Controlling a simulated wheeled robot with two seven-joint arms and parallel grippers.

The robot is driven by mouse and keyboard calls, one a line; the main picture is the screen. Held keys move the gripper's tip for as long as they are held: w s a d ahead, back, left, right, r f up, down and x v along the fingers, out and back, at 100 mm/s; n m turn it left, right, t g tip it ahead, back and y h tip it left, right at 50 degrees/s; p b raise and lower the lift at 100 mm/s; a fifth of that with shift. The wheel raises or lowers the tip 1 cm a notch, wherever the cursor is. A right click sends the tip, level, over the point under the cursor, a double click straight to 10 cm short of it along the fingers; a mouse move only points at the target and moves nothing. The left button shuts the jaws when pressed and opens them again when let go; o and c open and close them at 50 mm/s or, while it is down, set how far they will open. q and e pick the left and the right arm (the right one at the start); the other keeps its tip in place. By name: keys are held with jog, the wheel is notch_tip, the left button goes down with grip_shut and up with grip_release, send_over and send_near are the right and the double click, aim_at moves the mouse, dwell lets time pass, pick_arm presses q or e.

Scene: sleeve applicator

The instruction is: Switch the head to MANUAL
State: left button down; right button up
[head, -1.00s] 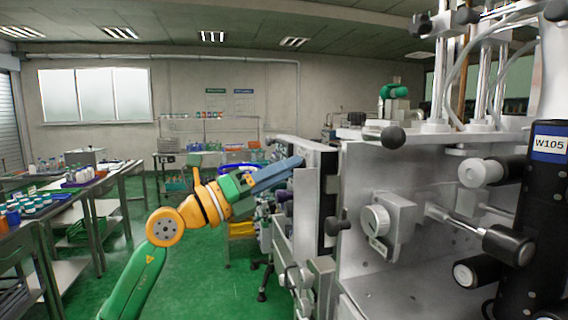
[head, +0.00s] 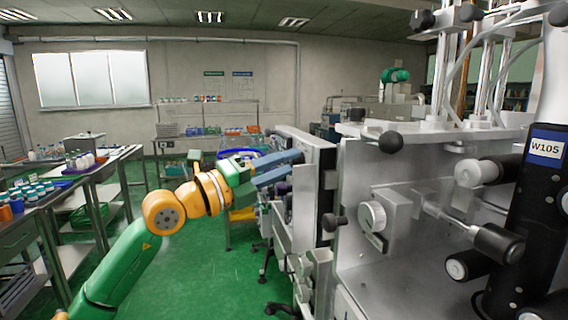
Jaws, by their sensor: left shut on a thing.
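The sleeve applicator head (head: 410,180) is the large grey machine filling the right side of the view. Its side panel (head: 316,185) is seen almost edge-on. My left gripper (head: 296,163) has two blue fingers, reaching from the left to the face of this panel. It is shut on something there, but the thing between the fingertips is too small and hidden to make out. No switch or MANUAL marking can be read from this angle. My right gripper is not in view.
A round knob (head: 373,215) and black-ended handles (head: 497,242) stick out from the machine's near face. Benches with bottles (head: 40,190) line the left. Green floor (head: 200,255) lies open below my arm.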

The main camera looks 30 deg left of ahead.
pick_arm(q)
jog(key=c, duration=0.6)
grip_release()
jog(key=b+v, duration=0.7)
jog(key=shift+a, duration=0.1)
